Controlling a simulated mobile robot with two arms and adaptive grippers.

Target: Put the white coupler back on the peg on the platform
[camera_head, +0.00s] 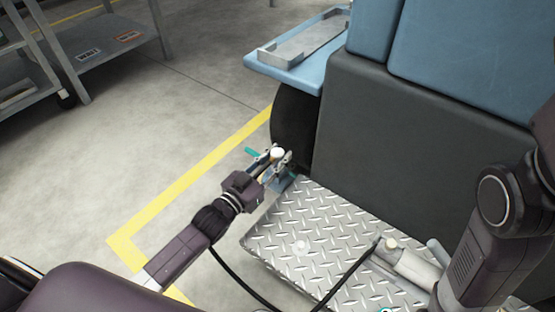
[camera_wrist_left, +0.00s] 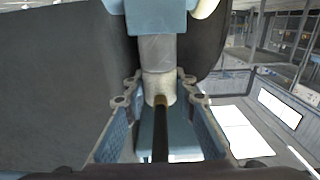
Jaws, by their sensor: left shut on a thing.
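My left gripper (camera_head: 272,168) is closed around a white coupler (camera_wrist_left: 158,88) at the far left corner of the platform (camera_head: 322,218). A grey cylinder (camera_wrist_left: 157,52) under a blue block lines up with the coupler's far end. I cannot tell whether they are joined or only touching. In the head view a pale round top (camera_head: 278,153) shows at the fingertips. The peg is not clearly identifiable.
A tall dark grey and blue cabinet (camera_head: 400,130) stands behind the platform. A blue shelf with a metal tray (camera_head: 305,38) juts out above. A black hose (camera_head: 345,281) crosses the platform's front. A small pale knob (camera_head: 300,246) is on the plate. Open floor lies left.

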